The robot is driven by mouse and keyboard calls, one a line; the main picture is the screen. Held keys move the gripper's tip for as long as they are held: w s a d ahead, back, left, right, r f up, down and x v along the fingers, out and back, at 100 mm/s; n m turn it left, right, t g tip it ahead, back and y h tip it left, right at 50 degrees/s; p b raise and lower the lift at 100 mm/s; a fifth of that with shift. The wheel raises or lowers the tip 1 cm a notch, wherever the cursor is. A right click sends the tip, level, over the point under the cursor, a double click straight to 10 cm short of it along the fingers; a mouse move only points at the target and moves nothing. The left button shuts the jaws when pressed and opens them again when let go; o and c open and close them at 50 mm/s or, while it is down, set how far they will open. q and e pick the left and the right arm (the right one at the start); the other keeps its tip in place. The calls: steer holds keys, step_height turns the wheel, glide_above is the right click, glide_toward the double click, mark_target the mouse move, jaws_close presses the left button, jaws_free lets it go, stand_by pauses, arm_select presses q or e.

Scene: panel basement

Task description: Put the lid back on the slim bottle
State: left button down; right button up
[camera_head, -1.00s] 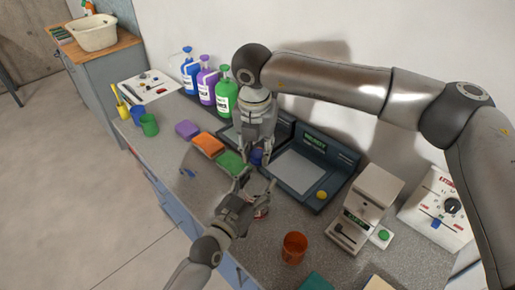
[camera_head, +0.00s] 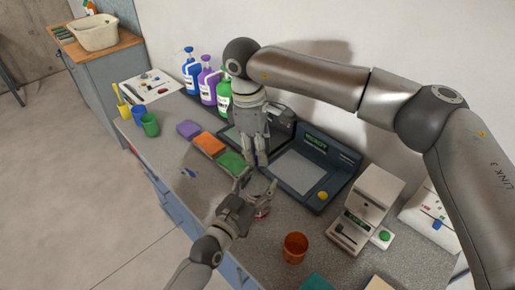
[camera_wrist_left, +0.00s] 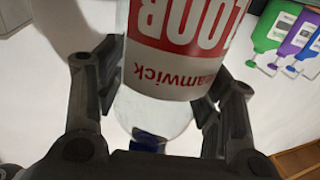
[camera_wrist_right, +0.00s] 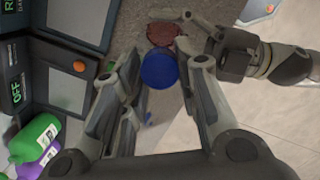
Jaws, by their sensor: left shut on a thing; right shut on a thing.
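The slim bottle (camera_wrist_left: 168,105) is clear with a red and white label, upside down in the left wrist view, between the fingers of my left gripper (camera_head: 257,192). This gripper is shut on it, low near the counter's front edge. The blue lid (camera_wrist_right: 158,70) is between the fingers of my right gripper (camera_head: 257,163), which is shut on it and points down just above the left one. Blue also shows at the bottle's neck end in the left wrist view (camera_wrist_left: 148,141). I cannot tell whether the lid is seated. In the head view the right fingers hide it.
Dark devices (camera_head: 305,178) stand behind the grippers. Several coloured sponges (camera_head: 208,143) lie to their left, and large coloured bottles (camera_head: 207,88) stand by the wall. An orange cup (camera_head: 295,247) stands at front right, near a white device (camera_head: 365,210).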

steer(key=o, duration=0.6)
steer(key=shift+r, duration=2.3)
